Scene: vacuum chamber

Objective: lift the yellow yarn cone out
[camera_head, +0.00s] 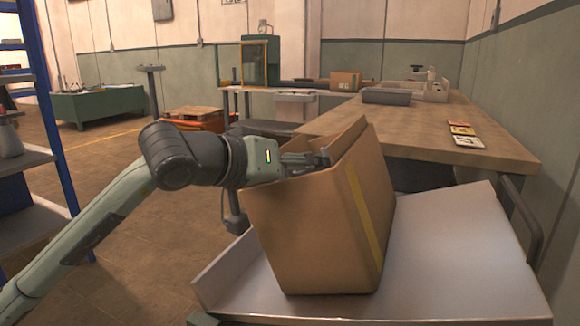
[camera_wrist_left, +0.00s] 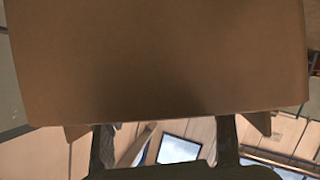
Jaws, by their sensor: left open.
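A tall open cardboard box (camera_head: 315,235) with a yellow stripe of tape stands on a grey metal tray cart. My left gripper (camera_head: 310,160) reaches over the box's left rim, with its fingers at the mouth of the box. In the left wrist view the box's brown cardboard (camera_wrist_left: 160,60) fills most of the picture. My right gripper is not in view.
The grey tray cart (camera_head: 450,250) has bare room right of the box. A wooden workbench (camera_head: 440,125) behind holds a grey bin (camera_head: 386,96), a small carton (camera_head: 345,81) and flat cards (camera_head: 462,130). A blue shelf (camera_head: 50,110) stands at the left.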

